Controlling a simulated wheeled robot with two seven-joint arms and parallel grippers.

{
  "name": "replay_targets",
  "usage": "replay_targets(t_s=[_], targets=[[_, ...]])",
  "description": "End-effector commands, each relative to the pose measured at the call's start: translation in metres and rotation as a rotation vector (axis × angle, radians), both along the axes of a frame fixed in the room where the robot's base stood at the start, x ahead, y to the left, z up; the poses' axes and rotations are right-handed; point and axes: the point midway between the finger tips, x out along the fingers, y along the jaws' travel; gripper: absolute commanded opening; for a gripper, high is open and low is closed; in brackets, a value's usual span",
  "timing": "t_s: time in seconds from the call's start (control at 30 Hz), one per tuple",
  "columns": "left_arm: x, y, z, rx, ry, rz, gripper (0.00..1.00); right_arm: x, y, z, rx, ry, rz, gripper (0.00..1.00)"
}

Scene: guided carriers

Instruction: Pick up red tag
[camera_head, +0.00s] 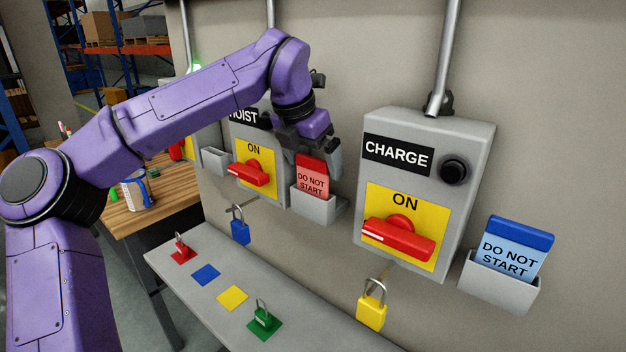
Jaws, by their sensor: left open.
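The red tag (311,178), marked DO NOT START, stands upright in a grey holder (316,208) on the wall, between the HOIST box and the CHARGE box. My left gripper (312,152) is at the top of the red tag, pointing down, with its jaws open. The fingers appear to be around or just above the tag's upper edge; I cannot tell whether they touch it. Part of the tag's upper edge is close behind the gripper. My right gripper is not in view.
The CHARGE box (480,150) with a red switch handle (398,240) juts out to the right. A blue tag (515,250) sits in another holder. A yellow padlock (371,310) and blue padlock (240,232) hang below. Red and green padlocks stand on the shelf (205,300).

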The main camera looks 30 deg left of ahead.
Motion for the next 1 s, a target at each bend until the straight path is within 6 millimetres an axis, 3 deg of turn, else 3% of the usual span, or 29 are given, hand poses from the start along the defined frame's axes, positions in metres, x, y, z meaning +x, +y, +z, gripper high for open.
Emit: replay_targets(t_s=[0.17, 0.37, 0.4, 0.77, 1.0], targets=[[0.0, 0.0, -0.001, 0.001, 0.0, 0.0, 1.0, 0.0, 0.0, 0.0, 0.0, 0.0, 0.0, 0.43], [0.0, 0.0, -0.001, 0.001, 0.0, 0.0, 0.38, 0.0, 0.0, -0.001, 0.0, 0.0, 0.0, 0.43], [0.0, 0.0, -0.001, 0.001, 0.0, 0.0, 0.36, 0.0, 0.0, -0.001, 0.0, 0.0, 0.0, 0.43], [0.0, 0.0, 0.007, 0.003, 0.0, 0.001, 0.36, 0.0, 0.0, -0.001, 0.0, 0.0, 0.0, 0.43], [0.0, 0.0, 0.055, 0.002, -0.003, 0.004, 0.35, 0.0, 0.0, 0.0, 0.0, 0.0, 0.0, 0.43]])
